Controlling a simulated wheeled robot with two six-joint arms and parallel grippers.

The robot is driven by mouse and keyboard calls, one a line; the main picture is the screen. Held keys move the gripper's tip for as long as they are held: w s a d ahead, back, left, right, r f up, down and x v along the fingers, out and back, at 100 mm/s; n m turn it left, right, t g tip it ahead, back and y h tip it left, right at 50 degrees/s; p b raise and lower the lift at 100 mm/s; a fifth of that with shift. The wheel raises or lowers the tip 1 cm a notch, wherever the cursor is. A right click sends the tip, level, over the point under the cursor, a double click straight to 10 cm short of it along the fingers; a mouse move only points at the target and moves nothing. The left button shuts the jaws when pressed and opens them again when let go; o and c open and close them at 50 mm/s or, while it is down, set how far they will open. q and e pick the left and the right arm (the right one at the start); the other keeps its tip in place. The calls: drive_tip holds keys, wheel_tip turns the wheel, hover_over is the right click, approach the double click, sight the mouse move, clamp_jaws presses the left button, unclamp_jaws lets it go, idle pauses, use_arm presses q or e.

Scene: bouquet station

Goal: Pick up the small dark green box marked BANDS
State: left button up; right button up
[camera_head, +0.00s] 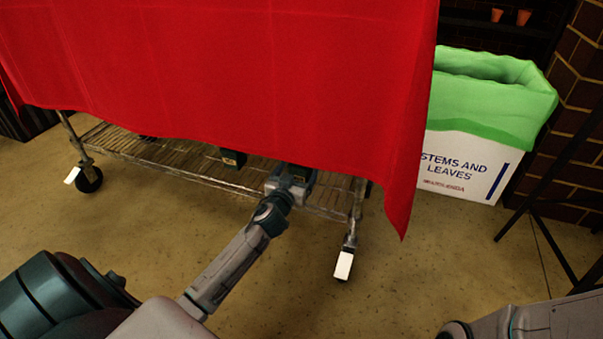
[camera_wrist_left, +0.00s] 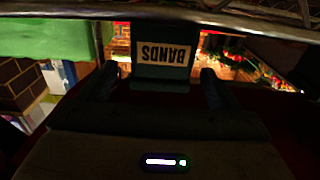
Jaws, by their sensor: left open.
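The small dark green box marked BANDS (camera_wrist_left: 164,36) shows upside down in the left wrist view, its pale label facing the camera. My left gripper (camera_wrist_left: 159,86) is open, with one finger on each side of the box's near end. I cannot tell whether the fingers touch it. In the head view my left gripper (camera_head: 289,184) reaches to the wire shelf's front edge, just under the red cloth. There the cloth and gripper largely hide the BANDS box. My right gripper is out of view.
The red cloth (camera_head: 230,80) hangs over the wheeled wire rack (camera_head: 170,155). Another small dark box (camera_head: 233,157) sits on the shelf to the left. A white bin (camera_head: 465,165) with a green liner stands at right. The floor in front is clear.

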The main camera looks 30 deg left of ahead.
sight(303, 162)
use_arm(q)
drive_tip(key=x, duration=0.1)
drive_tip(key=b+x, duration=0.1)
drive_tip(key=x, duration=0.2)
drive_tip(key=shift+w+f+b, duration=0.15)
drive_tip(key=shift+f+b, duration=0.15)
drive_tip(key=shift+f, duration=0.1)
drive_tip(key=shift+w+a+r, duration=0.1)
drive_tip(key=shift+w+a, duration=0.05)
drive_tip(key=shift+w, duration=0.4)
drive_tip(key=c, duration=1.1)
drive_tip(key=shift+r, duration=0.1)
